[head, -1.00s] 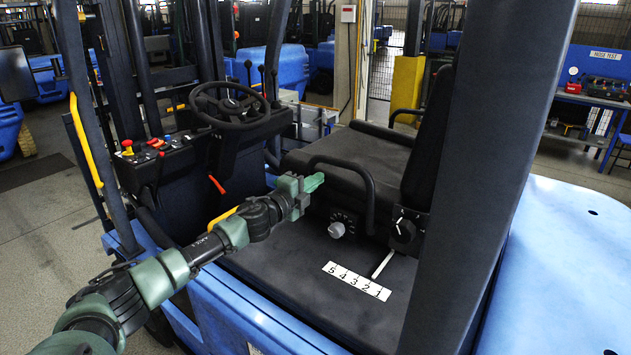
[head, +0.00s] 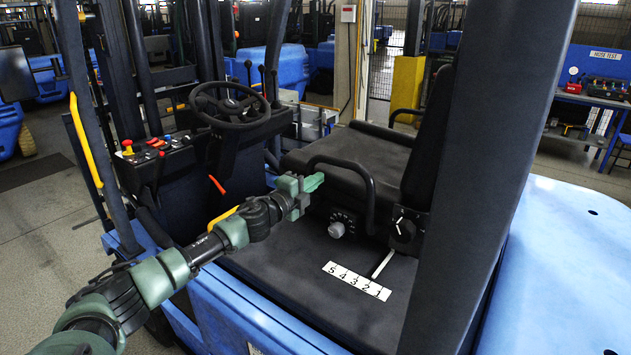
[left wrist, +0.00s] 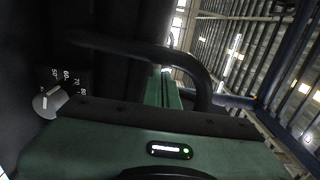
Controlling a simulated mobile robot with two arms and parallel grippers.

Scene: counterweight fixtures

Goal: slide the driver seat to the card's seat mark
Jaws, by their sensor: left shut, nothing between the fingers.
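The black driver seat (head: 335,168) stands in the forklift cab, its backrest on the right. A number scale marked 5 to 1 (head: 357,281) lies on the floor plate below it, with a white pointer bar (head: 383,264) near the 1 end. My left gripper (head: 314,182) is shut and empty at the seat's near front side, close to the curved black armrest bar (head: 362,172). In the left wrist view the green fingers (left wrist: 162,90) lie beside that bar (left wrist: 150,52); I cannot tell if they touch it. My right gripper is not in view. No card is legible.
A dial knob (head: 337,229) sits on the seat base, and another black knob (head: 403,230) is by the backrest. The steering wheel (head: 230,105) and lever console (head: 150,152) are left of the seat. A thick dark pillar (head: 480,170) stands at the right.

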